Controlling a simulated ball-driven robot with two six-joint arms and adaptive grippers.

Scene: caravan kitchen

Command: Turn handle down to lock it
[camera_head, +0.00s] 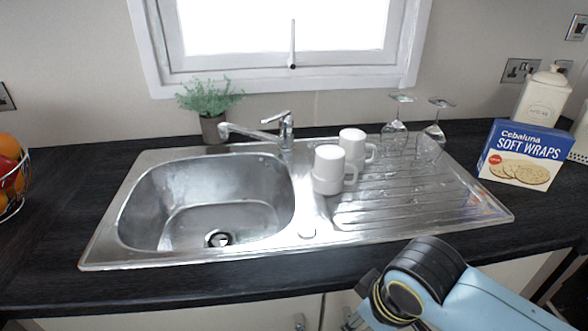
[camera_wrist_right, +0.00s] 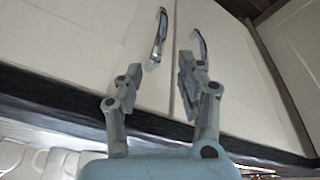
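The window handle (camera_head: 292,45) is a slim dark-and-silver lever in the middle of the lower window frame (camera_head: 250,80) in the head view. It points straight up from its pivot, and nothing touches it. My right arm comes in at the bottom right of the head view, well below and in front of the window. My right gripper (camera_wrist_right: 160,68) shows in the right wrist view with its two fingers apart and nothing between them. It faces the cupboard doors (camera_wrist_right: 85,50) under the worktop. My left gripper is not in view.
A steel sink (camera_head: 205,205) lies before the window, with a tap (camera_head: 285,130) below the handle. White mugs (camera_head: 329,168), upturned glasses (camera_head: 394,132) and a wraps box (camera_head: 522,155) stand to the right. A potted plant (camera_head: 211,125) stands left of the tap. Cupboard handles (camera_wrist_right: 158,40) lie beyond my right fingers.

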